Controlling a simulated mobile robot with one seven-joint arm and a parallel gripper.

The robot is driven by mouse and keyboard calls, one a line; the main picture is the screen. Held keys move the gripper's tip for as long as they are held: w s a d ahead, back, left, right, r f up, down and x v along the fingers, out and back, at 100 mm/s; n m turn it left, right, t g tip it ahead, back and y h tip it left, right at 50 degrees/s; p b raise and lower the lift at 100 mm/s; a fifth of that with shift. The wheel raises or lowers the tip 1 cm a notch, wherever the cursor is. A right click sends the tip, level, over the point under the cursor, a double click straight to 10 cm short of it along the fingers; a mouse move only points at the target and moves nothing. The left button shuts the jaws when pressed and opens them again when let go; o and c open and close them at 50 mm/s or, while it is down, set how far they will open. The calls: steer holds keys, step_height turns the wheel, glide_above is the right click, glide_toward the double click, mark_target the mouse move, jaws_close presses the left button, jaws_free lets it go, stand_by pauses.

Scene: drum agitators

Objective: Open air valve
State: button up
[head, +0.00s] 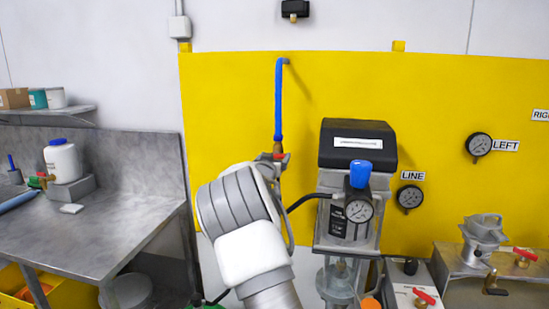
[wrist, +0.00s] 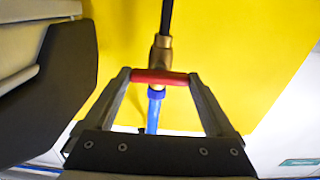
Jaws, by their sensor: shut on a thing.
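The air valve is a brass body (wrist: 162,48) with a red handle (wrist: 150,77), joined to a blue pipe (wrist: 153,112) on one side and a black hose (wrist: 167,15) on the other. My gripper (wrist: 159,77) has one finger at each end of the red handle and is shut on it. The handle lies crosswise to the pipe in the wrist view. In the head view, the blue pipe (head: 279,100) comes down the yellow panel to the valve (head: 278,156).
Right of my arm stands a unit with a black top (head: 357,155), a blue knob (head: 361,173) and a gauge (head: 358,210). The black hose (head: 305,199) runs to it. A metal bench (head: 110,215) stands left. Wall gauges (head: 410,198) and red-handled valves (head: 424,296) are at the right.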

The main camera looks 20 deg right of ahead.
steer(key=n, duration=1.7)
steer(key=shift+f, duration=0.15)
steer(key=shift+n, duration=0.4)
steer(key=o, duration=1.1)
steer(key=shift+c, duration=0.2)
steer(key=shift+a+b, duration=0.1)
steer(key=shift+b, duration=0.2)
